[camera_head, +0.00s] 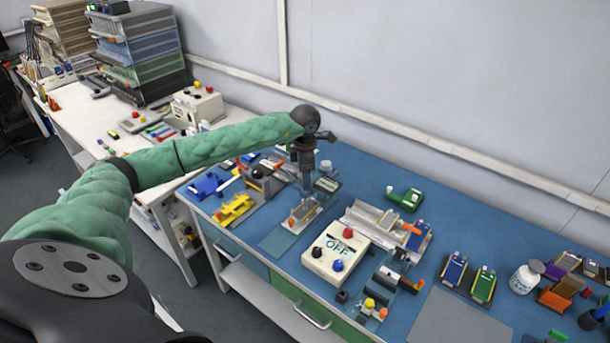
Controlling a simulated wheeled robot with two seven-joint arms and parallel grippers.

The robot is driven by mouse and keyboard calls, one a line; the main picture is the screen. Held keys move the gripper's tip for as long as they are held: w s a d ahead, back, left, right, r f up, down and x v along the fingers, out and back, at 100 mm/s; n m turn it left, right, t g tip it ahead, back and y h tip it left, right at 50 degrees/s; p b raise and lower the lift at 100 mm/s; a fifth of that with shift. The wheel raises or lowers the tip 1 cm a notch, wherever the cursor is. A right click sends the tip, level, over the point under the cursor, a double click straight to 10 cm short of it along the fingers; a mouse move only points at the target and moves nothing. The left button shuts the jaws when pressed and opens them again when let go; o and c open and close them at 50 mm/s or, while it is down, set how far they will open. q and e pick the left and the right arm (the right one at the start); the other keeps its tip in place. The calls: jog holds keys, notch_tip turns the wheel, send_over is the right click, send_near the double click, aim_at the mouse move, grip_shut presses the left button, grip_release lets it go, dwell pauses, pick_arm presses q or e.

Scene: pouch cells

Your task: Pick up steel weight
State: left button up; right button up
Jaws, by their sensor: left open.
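My left arm comes in from the left and ends in my left gripper (304,186), which points down over the blue bench. The gripper is open. Just below its fingers is a small fixture (302,214) with a pale grey block and an orange part; whether the fingers touch it cannot be made out. I cannot clearly identify the steel weight; it may be in this fixture, partly hidden by the fingers. My right gripper is not in view.
A white box with an OFF label and red and blue buttons (336,252) stands right of the gripper. Yellow (236,209) and blue (207,185) fixtures are left. A metal-channel fixture (375,220), green clamp (404,198) and white bottle (526,277) are right. The back middle is fairly clear.

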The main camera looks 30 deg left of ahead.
pick_arm(q)
grip_shut()
dwell(0.3)
